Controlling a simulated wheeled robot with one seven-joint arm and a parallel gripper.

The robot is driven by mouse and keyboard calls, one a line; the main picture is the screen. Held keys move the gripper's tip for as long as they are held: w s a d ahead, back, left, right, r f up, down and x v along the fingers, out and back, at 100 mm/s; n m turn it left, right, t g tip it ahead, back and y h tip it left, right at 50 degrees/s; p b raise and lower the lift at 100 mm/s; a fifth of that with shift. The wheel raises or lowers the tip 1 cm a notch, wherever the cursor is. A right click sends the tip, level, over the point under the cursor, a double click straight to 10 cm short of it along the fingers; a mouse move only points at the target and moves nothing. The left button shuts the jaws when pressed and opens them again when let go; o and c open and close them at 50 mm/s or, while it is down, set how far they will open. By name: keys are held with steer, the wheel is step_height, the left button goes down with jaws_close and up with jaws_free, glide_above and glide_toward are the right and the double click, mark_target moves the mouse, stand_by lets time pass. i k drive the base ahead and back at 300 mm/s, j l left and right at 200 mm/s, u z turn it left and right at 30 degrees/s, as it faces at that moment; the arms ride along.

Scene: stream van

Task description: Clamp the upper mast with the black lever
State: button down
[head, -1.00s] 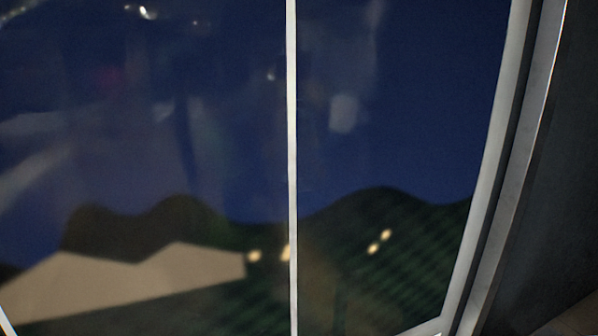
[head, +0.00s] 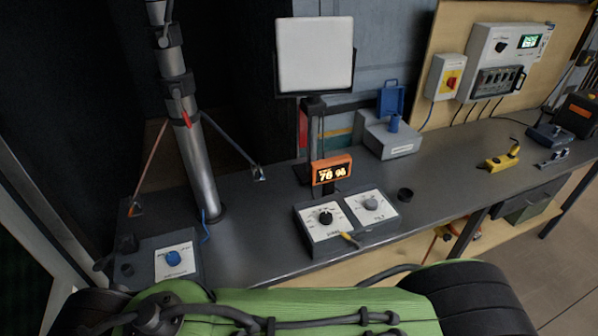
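A grey telescoping mast (head: 198,165) stands upright, slightly tilted in the picture, at the left end of the dark bench. Its sections narrow toward the top and its upper end is cut off by the frame. Dark collars (head: 180,86) ring the joints between sections. A red lever (head: 187,119) sits at the lower collar. A dark part that may be the black lever (head: 163,40) shows at the upper collar, too small and dark to make out its position. My gripper is not in view.
The dark bench (head: 255,225) carries a panel with a blue knob (head: 173,259), a control box with two dials (head: 345,216), an orange display (head: 331,170) and a white square panel (head: 315,54). Two stays (head: 232,146) brace the mast. A yellow tool (head: 500,160) lies further right.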

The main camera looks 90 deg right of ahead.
mark_target(163, 41)
steer(key=z, duration=0.45)
steer(key=l+z, duration=0.1)
steer(key=z, duration=0.85)
steer(key=i+z, duration=0.1)
steer(key=z, duration=0.85)
steer(key=i+l, duration=0.05)
